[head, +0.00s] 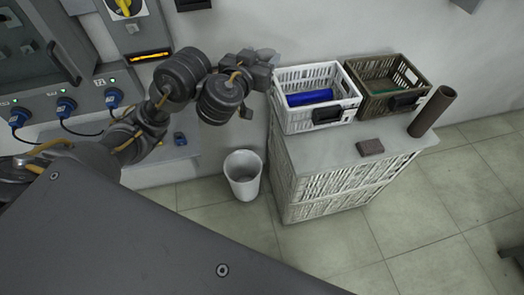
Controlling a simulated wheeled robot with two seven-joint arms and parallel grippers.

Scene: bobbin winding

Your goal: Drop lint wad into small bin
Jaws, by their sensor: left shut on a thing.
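My left gripper (266,60) is at the upper middle, in front of the wall and just left of the white crate. It is shut on a small pale grey piece at its tip, which looks like the lint wad (269,54); the fingers hide part of it. The small bin (243,190) is a white round bucket standing upright on the tiled floor, below the gripper in the picture. Its open mouth faces up and I see nothing in it. My right gripper is not in view.
A white basket-weave cabinet (330,187) stands right of the bin. On it are a white crate (308,120) with a blue roll, a brown crate (405,108), a dark brown tube (432,112) and a brown block (370,147). A panel with blue plugs (66,106) is at left.

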